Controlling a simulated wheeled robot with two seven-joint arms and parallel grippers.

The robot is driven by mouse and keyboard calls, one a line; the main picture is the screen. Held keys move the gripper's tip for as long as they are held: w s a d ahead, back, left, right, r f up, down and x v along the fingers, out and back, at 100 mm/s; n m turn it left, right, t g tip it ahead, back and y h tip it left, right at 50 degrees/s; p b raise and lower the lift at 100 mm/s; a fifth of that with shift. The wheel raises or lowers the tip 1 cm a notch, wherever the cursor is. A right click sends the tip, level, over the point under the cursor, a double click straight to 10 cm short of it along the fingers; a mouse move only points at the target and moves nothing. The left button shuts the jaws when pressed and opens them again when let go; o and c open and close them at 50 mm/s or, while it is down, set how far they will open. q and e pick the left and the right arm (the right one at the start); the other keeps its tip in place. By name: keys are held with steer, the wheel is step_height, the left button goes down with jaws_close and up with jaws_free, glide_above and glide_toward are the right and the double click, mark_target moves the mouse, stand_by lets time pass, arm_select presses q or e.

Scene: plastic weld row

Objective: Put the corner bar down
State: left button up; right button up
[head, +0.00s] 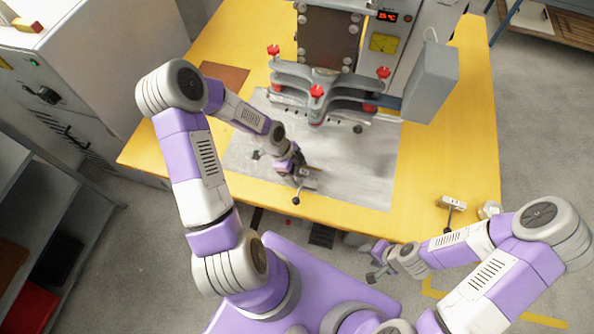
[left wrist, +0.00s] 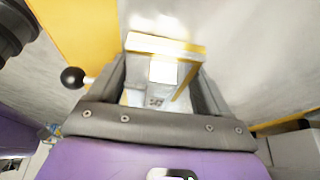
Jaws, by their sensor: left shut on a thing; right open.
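The corner bar is a pale metal piece with a short rod ending in a black ball knob. In the left wrist view the corner bar (left wrist: 165,72) sits between my left fingers, with the knob out to the left. In the head view the bar (head: 309,184) shows only in part beside my left gripper (head: 295,173), which is shut on it over the front of the grey metal plate (head: 349,190). Whether the bar touches the plate is unclear. My right gripper (head: 378,266) is open, off the table's front edge, away from the bar.
The welding machine (head: 325,90) with red knobs stands behind the plate. A similar metal piece with a black knob (head: 452,203) lies on the yellow table (head: 450,135) at the right. A brown sheet (head: 225,75) lies at the back left. The plate's right part is clear.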

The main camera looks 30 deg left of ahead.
arm_select(q)
steer(key=shift+f, duration=0.15)
steer(key=o, duration=1.4)
steer(key=shift+o, duration=0.2)
steer(key=shift+a+r, duration=0.15)
steer(key=shift+r, duration=0.35)
steer(key=p+v, duration=0.4)
steer(key=v, duration=0.7)
steer(key=shift+r, duration=0.2)
steer(key=shift+s+a, duration=0.15)
